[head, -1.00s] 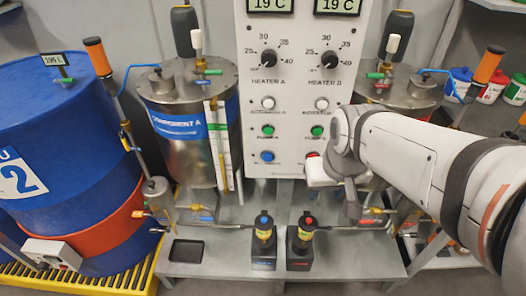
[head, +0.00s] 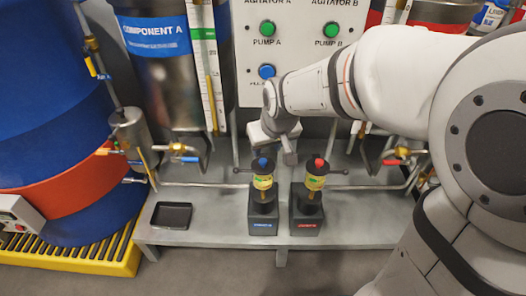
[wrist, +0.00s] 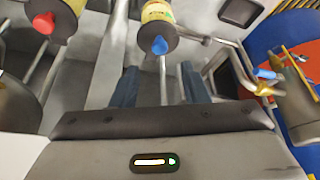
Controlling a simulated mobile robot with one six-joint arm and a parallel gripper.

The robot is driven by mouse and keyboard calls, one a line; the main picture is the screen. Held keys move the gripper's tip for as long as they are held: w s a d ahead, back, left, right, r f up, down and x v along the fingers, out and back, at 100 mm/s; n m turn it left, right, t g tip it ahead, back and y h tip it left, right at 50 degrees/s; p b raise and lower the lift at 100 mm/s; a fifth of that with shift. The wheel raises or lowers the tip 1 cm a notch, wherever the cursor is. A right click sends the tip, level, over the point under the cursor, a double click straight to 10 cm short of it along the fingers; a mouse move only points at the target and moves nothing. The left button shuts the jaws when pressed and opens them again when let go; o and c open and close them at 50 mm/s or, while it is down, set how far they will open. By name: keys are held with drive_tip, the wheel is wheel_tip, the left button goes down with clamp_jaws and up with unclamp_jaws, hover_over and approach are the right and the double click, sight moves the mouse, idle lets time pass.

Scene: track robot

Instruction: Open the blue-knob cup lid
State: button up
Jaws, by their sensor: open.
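The blue-knob cup (head: 263,183) is a small yellow-labelled cylinder on a dark stand with a blue label. Its blue knob (head: 263,163) is on top, and the lid looks closed. The wrist view shows the cup (wrist: 158,14) at the top, with its blue knob (wrist: 160,45) pointing toward my gripper. A similar cup with a red knob (head: 318,165) stands to its right, and in the wrist view at upper left (wrist: 43,22). My gripper (head: 289,157) is above and behind the two cups, apart from them. In the wrist view my open gripper (wrist: 160,87) has nothing between its fingers.
Both cups stand on a grey bench (head: 210,225) with a black tray (head: 171,215) at left. Pipes and valves (head: 180,150) run behind. The control panel (head: 300,50), a steel tank (head: 165,75) and a blue drum (head: 50,110) enclose the back and left.

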sight(263, 160)
drive_tip(key=b+x, duration=0.3)
drive_tip(key=x, duration=0.4)
drive_tip(key=shift+f, duration=0.25)
clamp_jaws()
idle(0.3)
